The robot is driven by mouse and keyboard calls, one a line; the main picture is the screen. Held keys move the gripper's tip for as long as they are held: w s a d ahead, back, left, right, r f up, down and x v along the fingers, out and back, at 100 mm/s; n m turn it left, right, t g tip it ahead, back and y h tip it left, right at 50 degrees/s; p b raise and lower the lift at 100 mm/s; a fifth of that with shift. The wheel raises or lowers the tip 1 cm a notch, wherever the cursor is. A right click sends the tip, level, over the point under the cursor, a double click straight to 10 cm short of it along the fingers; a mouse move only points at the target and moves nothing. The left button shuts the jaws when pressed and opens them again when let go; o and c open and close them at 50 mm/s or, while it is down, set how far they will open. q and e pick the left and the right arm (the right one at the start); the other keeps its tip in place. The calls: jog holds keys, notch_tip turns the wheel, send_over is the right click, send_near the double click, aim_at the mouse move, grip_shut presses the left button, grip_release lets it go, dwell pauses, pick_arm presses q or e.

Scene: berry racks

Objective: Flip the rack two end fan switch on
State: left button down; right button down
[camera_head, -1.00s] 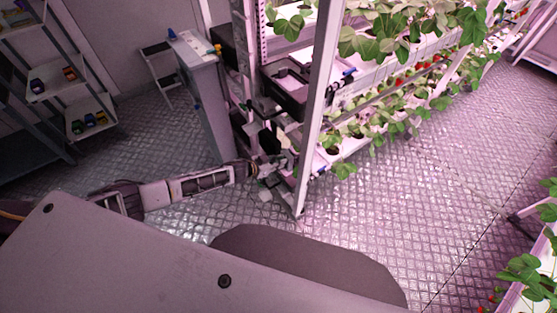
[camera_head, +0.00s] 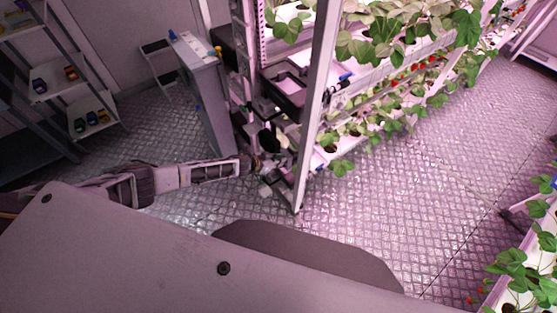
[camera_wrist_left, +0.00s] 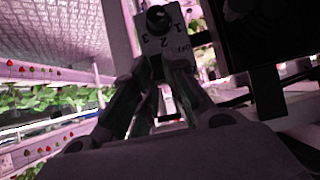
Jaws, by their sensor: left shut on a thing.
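The end fan switch (camera_wrist_left: 172,42) is a pale plate with a round black knob (camera_wrist_left: 158,18) and the marks 1, 2, 3 and Off, at the top of the left wrist view. My left gripper (camera_wrist_left: 162,68) has its fingertips close together at the lower part of this plate, below the knob in the picture. It is shut on the switch; the exact contact is partly hidden by the fingers. In the head view my left gripper (camera_head: 273,172) is low at the near end of the rack (camera_head: 315,100), and the switch is too small to make out. My right gripper is not in view.
The rack's white end post (camera_head: 318,90) stands just right of the gripper. A dark tray (camera_head: 284,90) and plants are above it. A grey cabinet (camera_head: 205,95) and shelves (camera_head: 75,95) stand to the left. Open metal floor (camera_head: 400,200) lies to the right.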

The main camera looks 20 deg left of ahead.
pick_arm(q)
jog(key=c, duration=1.4)
grip_release()
jog(key=shift+c, duration=0.2)
jog(key=shift+a, duration=0.1)
jog(key=shift+s+r, duration=0.1)
jog(key=shift+s, duration=0.05)
jog(key=v, duration=1.1)
jog(key=shift+s+a, duration=0.15)
jog(key=shift+a, duration=0.05)
jog(key=shift+r, duration=0.15)
